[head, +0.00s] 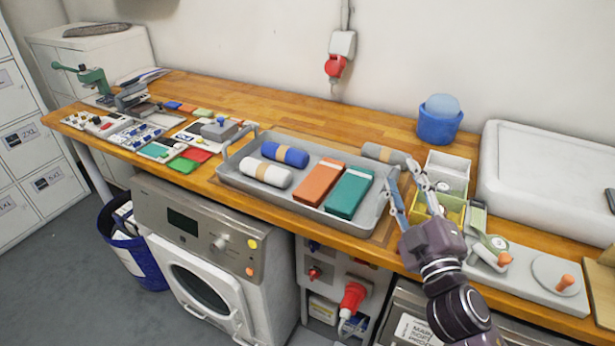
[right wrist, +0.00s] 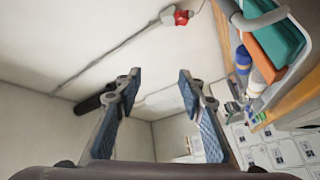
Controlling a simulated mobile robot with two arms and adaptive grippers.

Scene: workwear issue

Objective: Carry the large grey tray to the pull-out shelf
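The large grey tray (head: 262,192) lies flat on the wooden counter in the head view. It holds a white roll (head: 266,172), a blue roll (head: 285,154), an orange box (head: 319,181) and a teal box (head: 349,192). Its left handle (head: 238,141) stands free. My right gripper (head: 406,184) is open beside the tray's right end, with nothing between its fingers. In the right wrist view the gripper (right wrist: 158,85) shows open and empty, and part of the tray (right wrist: 262,20) is at upper right. My left gripper is out of view. I cannot make out a pull-out shelf.
Small bins (head: 447,170), a blue pot (head: 439,122) and a large white case (head: 548,180) crowd the right side. Badges and tools (head: 125,130) fill the counter's left. A machine (head: 205,265) stands below.

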